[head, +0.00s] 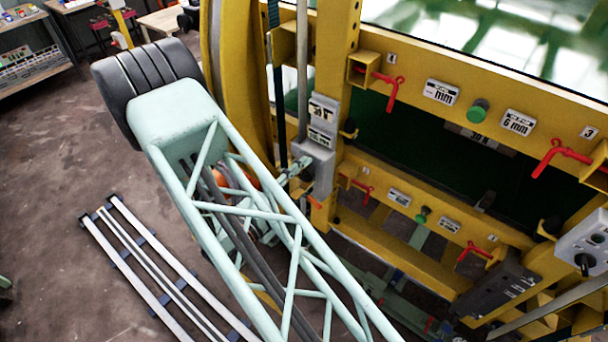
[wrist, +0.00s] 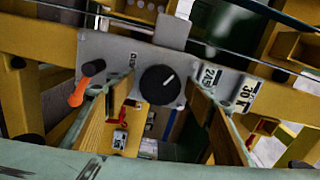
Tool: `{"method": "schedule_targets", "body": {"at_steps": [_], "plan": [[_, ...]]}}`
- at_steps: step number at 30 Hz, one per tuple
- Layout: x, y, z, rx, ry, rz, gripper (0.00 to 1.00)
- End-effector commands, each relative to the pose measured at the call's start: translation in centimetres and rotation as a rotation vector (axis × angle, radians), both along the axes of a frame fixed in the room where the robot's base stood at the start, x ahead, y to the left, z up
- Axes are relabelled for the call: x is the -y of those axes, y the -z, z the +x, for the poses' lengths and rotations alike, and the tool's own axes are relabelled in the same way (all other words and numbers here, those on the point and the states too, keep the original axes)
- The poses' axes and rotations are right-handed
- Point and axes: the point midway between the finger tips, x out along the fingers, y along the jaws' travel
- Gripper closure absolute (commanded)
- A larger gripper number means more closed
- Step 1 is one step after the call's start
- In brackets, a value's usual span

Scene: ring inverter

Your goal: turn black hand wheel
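A round black knob (wrist: 160,85) with a white pointer mark sits on a grey panel (wrist: 113,53) in the wrist view; it is the likeliest black hand wheel. My gripper (wrist: 153,92) is open, its two fingers spread to the left and right of the knob. No finger visibly touches the knob, but depth is hard to judge. In the head view, my mint-green arm reaches to a grey panel (head: 316,152) on the yellow frame. The knob cannot be made out there.
An orange lever with a black end (wrist: 82,85) stands left of the knob. The yellow frame (head: 415,75) carries red clamp levers (head: 389,88) and a green button (head: 478,110). White rails (head: 150,262) lie on the floor at left.

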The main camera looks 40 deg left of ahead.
Motion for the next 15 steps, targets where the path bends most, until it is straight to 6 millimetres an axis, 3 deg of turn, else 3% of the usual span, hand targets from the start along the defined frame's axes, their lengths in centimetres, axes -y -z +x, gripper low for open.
{"method": "schedule_targets", "body": {"at_steps": [15], "plan": [[-0.06,-0.01,-0.77,0.000,0.000,0.000,0.52]]}}
